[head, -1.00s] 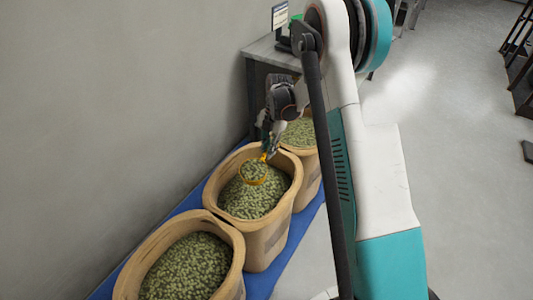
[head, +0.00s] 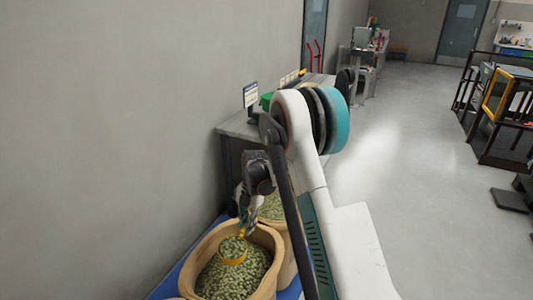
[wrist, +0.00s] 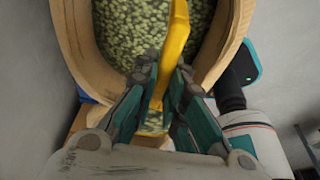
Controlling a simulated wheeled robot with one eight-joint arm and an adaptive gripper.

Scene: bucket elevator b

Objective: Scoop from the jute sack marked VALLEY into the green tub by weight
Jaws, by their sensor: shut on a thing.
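A jute sack (head: 208,246) full of green beans stands open in the head view; no VALLEY mark is readable. My gripper (head: 246,226) is over this sack, shut on a yellow scoop (head: 233,261). The scoop's bowl shows green beans within its rim; I cannot tell whether it touches the heap. In the wrist view my gripper (wrist: 162,88) clasps the scoop's yellow handle (wrist: 179,38), with the sack's rim (wrist: 75,45) around the beans beyond. A green object (head: 266,100), probably the green tub, stands on the grey table, partly hidden by my arm.
A second sack of beans (head: 272,208) stands just behind, partly covered by my arm. The grey table (head: 236,126) carries a small display (head: 250,95) by the wall. A blue mat (head: 172,284) lies under the sacks. Open floor (head: 400,150) extends to the right, with dark racks beyond.

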